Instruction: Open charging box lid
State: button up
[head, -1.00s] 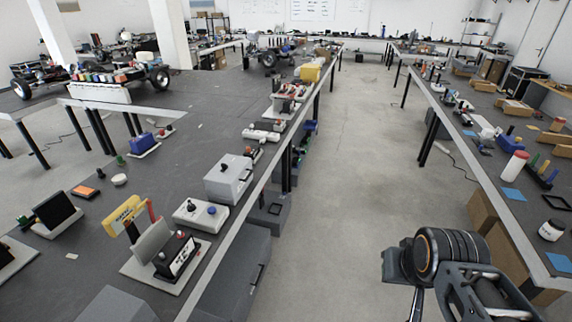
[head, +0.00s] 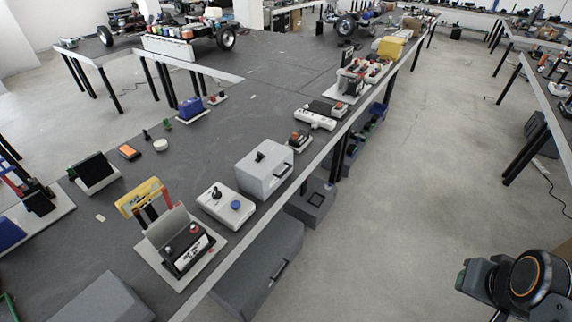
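A light grey box (head: 265,171) with a black knob-like part on top stands on the dark table near its right edge. It may be the charging box, but no readable label confirms this. Its top looks shut. Left of it and closer, a black-fronted device (head: 187,250) with red and white knobs stands on a white base, with an upright grey panel (head: 166,227) behind it. A dark part of my arm with an orange-ringed joint shows at the bottom right, over the floor and well away from the table. My gripper's fingers do not show.
Grey cases (head: 262,270) sit below the table edge. The floor aisle (head: 400,200) right of the table is open. More tables stand at the right.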

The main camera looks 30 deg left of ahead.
aim_at(260, 176)
jog(key=u, duration=0.75)
jog(key=i, duration=0.85)
jog(key=u, duration=1)
